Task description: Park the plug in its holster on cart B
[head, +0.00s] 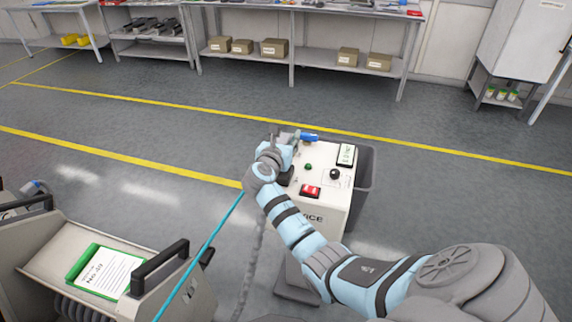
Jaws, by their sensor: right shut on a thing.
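A similar blue and grey part (36,187) is at the back of the left cart (58,246). I cannot tell which cart is B, nor make out a holster. My left gripper is not in view.
The middle cart top carries a green button (308,167), a red switch (310,190) and a black knob (334,174). A dark bin (366,180) adjoins it. A grey cable (251,262) and a cyan line (203,251) run between the carts. Open floor lies behind.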

